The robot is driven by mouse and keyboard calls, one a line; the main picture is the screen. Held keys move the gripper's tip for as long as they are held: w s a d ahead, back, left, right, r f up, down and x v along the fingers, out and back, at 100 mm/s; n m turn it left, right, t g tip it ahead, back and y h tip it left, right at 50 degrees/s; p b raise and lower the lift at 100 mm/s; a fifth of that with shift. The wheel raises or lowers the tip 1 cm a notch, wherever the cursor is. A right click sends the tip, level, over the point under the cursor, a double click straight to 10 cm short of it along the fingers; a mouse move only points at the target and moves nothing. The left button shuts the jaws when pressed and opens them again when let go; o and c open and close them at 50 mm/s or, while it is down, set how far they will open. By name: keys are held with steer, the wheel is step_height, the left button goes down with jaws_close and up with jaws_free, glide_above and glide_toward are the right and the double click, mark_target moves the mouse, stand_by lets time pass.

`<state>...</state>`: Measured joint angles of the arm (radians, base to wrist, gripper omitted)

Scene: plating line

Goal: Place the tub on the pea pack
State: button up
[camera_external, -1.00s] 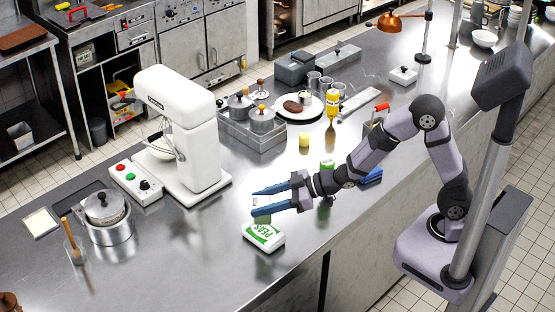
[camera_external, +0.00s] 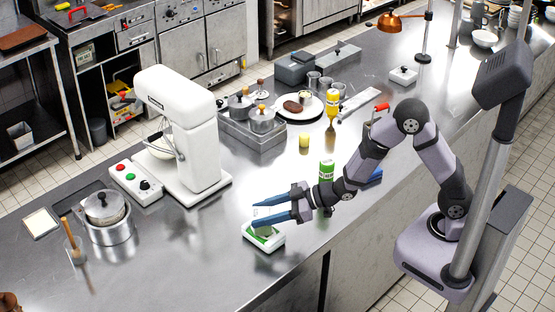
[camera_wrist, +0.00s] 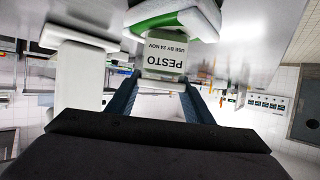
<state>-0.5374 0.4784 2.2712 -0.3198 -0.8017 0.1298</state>
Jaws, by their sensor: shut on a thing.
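My gripper (camera_external: 270,212) is shut on a small tub. In the wrist view the tub (camera_wrist: 165,55) shows a white label reading "PESTO, USE BY 24 NOV", upside down in the picture, between my two blue fingers. The pea pack (camera_external: 266,240), white and green, lies flat on the steel counter directly below the fingers. It also shows in the wrist view at the top (camera_wrist: 190,15), beyond the tub. In the external view the fingers hide most of the tub and part of the pack's top. I cannot tell whether tub and pack touch.
A white stand mixer (camera_external: 185,140) stands to the left. A green-labelled container (camera_external: 327,169) stands just behind my wrist, with a small yellow item (camera_external: 304,140) farther back. A pot (camera_external: 107,220) is at the left.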

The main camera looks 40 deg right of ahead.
steer(key=o, duration=1.1)
steer(key=shift+o, duration=0.2)
steer(key=shift+r+p, duration=0.2)
steer(key=shift+p, duration=0.1)
steer(key=shift+s+d, duration=0.15)
steer(key=shift+d, duration=0.05)
steer(key=b+v, duration=0.9)
steer(key=v, duration=0.2)
steer(key=shift+s, duration=0.2)
steer(key=shift+d+r, duration=0.15)
